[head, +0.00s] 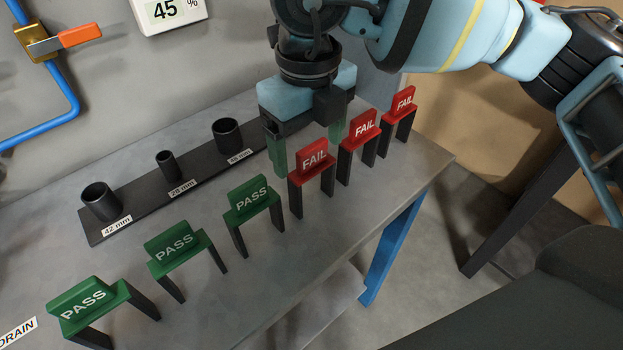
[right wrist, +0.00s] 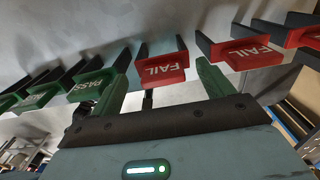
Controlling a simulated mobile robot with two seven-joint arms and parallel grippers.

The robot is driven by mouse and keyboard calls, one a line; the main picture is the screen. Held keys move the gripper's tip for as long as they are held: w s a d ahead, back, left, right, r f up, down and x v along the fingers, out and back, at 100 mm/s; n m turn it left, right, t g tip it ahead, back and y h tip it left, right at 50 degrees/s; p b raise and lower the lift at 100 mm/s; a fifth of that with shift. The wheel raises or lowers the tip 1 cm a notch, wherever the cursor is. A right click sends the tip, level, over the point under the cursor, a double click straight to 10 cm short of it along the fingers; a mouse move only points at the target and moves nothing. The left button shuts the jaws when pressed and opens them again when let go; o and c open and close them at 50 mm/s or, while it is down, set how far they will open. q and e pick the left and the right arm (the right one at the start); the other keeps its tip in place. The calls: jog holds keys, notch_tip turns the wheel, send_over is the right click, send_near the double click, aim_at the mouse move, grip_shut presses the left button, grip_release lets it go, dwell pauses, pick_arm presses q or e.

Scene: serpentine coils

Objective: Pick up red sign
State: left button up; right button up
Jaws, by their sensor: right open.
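Three red FAIL signs on dark legs stand in a row on the grey bench: the nearest (head: 314,157), a middle one (head: 365,126) and the farthest (head: 403,102). My right gripper (head: 307,145) is open and empty, pointing down behind the nearest red sign. In the right wrist view the nearest red sign (right wrist: 162,71) shows between the two green fingers (right wrist: 163,78), apart from both. The middle red sign (right wrist: 252,54) is just right of the right finger there. I cannot tell the exact gap in depth. My left gripper is not in view.
Several green PASS signs (head: 257,197) continue the row to the left. A black strip (head: 195,176) with three dark cups lies behind them, one cup (head: 227,134) near my gripper. The bench (head: 300,262) is bare in front of the row, ending at its right edge.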

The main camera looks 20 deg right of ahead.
aim_at(310, 167)
jog(key=shift+f, duration=0.2)
notch_tip(310, 167, down, 5)
jog(key=shift+w+d+r, duration=0.1)
jog(key=shift+d, duration=0.05)
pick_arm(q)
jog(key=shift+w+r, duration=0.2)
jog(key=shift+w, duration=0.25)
pick_arm(e)
jog(key=c, duration=0.8)
jog(key=shift+o, duration=0.2)
